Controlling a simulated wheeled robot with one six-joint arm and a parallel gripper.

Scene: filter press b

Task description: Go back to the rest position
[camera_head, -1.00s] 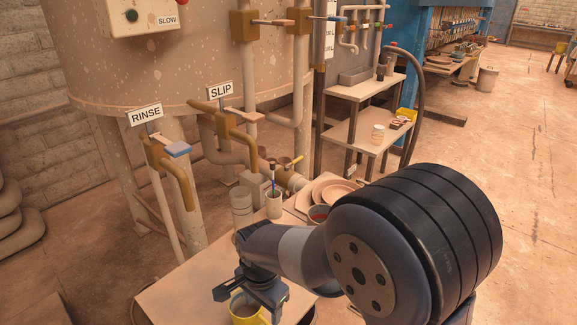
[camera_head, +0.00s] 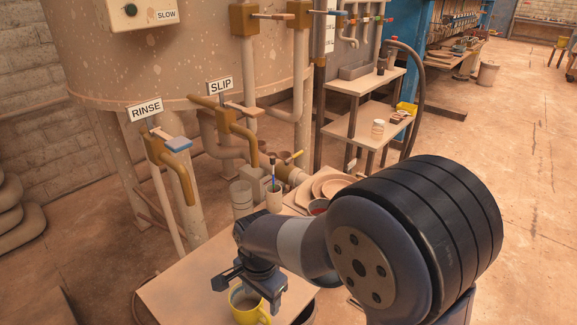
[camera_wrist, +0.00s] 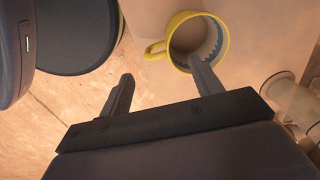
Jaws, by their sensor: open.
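My gripper (camera_head: 252,290) hangs over the near end of a low work table. Its jaws are open and apart, with nothing between them. A yellow mug (camera_head: 247,306) stands upright below and close by the gripper in the head view, partly hidden by it. In the wrist view the mug (camera_wrist: 196,44) lies beyond the right fingertip, its handle toward the left. It has a pale brownish content and a blue-marked inner wall. I cannot tell whether a fingertip touches the mug. In the wrist view my gripper (camera_wrist: 164,85) shows two spread fingers.
The table (camera_head: 180,278) has bare room left of the mug. Behind the gripper stand a clear jar (camera_head: 241,197), a cup with brushes (camera_head: 274,204) and plates (camera_head: 330,187). RINSE (camera_head: 146,110) and SLIP (camera_head: 220,87) taps stand behind. A shelf (camera_head: 352,130) is at the back.

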